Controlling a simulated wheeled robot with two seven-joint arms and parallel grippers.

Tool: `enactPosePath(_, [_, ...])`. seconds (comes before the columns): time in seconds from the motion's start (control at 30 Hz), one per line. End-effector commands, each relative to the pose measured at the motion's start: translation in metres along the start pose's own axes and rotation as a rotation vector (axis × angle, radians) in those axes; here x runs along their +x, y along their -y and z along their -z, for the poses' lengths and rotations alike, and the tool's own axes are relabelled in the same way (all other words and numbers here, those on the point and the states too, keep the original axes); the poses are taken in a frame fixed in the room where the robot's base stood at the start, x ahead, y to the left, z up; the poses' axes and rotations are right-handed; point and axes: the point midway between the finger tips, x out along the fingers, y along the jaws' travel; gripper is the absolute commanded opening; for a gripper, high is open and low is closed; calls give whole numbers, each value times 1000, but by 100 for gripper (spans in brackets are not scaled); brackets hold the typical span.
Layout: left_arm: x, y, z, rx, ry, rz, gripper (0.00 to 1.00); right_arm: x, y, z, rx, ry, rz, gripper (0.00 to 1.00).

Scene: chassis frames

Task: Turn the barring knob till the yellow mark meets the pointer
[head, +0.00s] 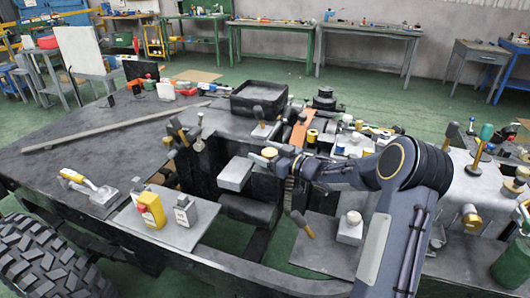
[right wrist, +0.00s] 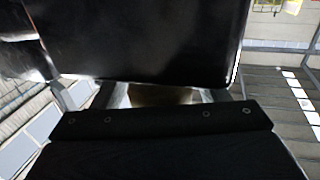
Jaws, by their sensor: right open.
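My right gripper (head: 280,162) reaches in from the right over the middle of the chassis frame. It is open, and its fingers are small and partly lost against the dark parts. A small tan round knob (head: 269,153) shows right at the fingertips; I cannot tell if it is the barring knob or if they touch it. No yellow mark or pointer can be made out. In the right wrist view a large glossy black surface (right wrist: 145,40) fills the upper middle, close to the camera, and no knob shows there. My left gripper is not in view.
A grey block (head: 236,174) stands just left of the gripper. A plate with yellow and grey boxes (head: 151,210) lies at front left. A black tray (head: 259,98) sits behind. The left deck has free room.

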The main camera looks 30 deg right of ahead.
Motion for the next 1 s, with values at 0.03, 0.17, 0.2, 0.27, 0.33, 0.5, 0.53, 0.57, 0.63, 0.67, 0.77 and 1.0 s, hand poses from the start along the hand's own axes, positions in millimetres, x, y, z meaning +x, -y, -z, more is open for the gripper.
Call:
enactPosePath(0.03, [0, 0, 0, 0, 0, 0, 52, 0, 0, 0, 0, 0, 0, 67])
enactPosePath(0.17, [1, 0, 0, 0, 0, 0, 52, -8, 0, 0, -1, 1, -1, 67])
enactPosePath(0.2, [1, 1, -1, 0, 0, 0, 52, -14, 0, 0, -1, 1, -1, 67])
enactPosePath(0.27, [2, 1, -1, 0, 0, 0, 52, -24, -1, 0, -1, 1, -3, 67])
enactPosePath(0.33, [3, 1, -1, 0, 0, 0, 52, -37, -1, 0, -1, 1, -4, 67])
enactPosePath(0.5, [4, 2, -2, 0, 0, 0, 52, -64, -1, -1, 0, 1, -2, 67])
enactPosePath(0.53, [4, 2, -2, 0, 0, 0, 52, -67, -1, 0, 0, 1, -3, 67])
enactPosePath(0.57, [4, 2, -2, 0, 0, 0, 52, -70, -1, 0, 0, 1, -3, 67])
enactPosePath(0.63, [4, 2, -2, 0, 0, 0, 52, -75, 0, 0, 0, 0, -1, 67])
enactPosePath(0.67, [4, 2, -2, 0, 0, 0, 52, -76, 0, 0, 0, 1, -1, 67])
enactPosePath(0.77, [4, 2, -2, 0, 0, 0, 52, -78, 0, 0, 0, 1, 0, 67])
enactPosePath(1.0, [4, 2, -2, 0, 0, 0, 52, -78, 0, 0, 0, 0, 0, 67])
